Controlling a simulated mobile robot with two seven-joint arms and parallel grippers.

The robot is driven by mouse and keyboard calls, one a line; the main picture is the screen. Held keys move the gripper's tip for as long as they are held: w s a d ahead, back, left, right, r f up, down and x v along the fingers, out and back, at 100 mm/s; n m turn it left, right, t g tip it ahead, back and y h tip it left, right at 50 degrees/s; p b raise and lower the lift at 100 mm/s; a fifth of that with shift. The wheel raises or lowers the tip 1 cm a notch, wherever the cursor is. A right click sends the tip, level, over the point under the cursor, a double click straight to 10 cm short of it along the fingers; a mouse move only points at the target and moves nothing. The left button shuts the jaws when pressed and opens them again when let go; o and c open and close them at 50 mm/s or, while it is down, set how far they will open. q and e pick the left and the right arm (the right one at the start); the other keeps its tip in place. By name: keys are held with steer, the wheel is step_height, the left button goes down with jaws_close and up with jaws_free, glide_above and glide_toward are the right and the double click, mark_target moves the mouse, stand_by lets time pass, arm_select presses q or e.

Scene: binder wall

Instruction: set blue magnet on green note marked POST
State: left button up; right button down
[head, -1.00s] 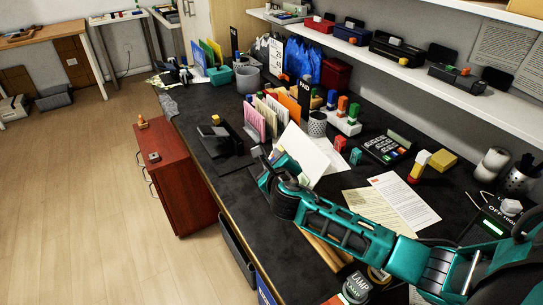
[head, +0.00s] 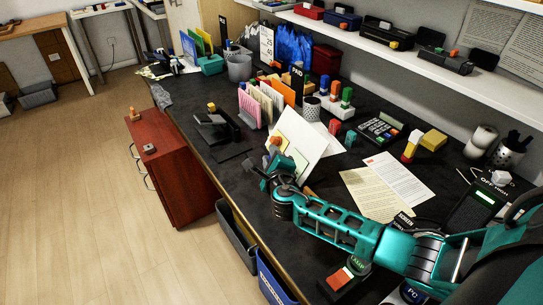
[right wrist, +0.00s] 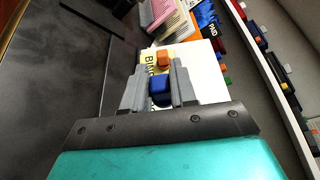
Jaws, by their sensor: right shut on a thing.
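A white board (head: 312,139) stands tilted on the dark desk, with notes on its face. In the right wrist view the board (right wrist: 205,75) carries a yellow note (right wrist: 148,62) with partly hidden lettering starting "BI" and an orange magnet (right wrist: 163,59). My right gripper (head: 268,172) is in front of the board's lower left part. In the right wrist view its fingers (right wrist: 160,88) are shut on the blue magnet (right wrist: 160,92), which is in front of the board; I cannot tell whether it touches. A pale green patch (head: 300,160) shows beside the gripper; no POST lettering is readable. My left gripper is not in view.
A pink file rack (head: 249,108) and a black stand (head: 214,128) are left of the board. Paper sheets (head: 398,178) lie to its right. A red cabinet (head: 172,175) stands below the desk's left edge. A shelf (head: 390,45) runs above.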

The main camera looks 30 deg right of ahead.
steer(key=shift+d+f, duration=0.3)
steer(key=shift+d, duration=0.1)
steer(key=shift+d+f+b, duration=0.4)
steer(key=shift+d+f, duration=0.1)
steer(key=shift+d, duration=0.3)
steer(key=shift+d+f+b, duration=0.4)
steer(key=shift+d+f, duration=0.05)
steer(key=shift+d, duration=0.45)
steer(key=shift+d+f, duration=0.15)
steer(key=shift+d+f, duration=0.35)
steer(key=shift+d, duration=0.25)
stand_by(0.3)
steer(key=c, duration=0.8)
jaws_free()
steer(key=shift+s, duration=0.1)
steer(key=p+v, duration=0.3)
steer(key=v, duration=1)
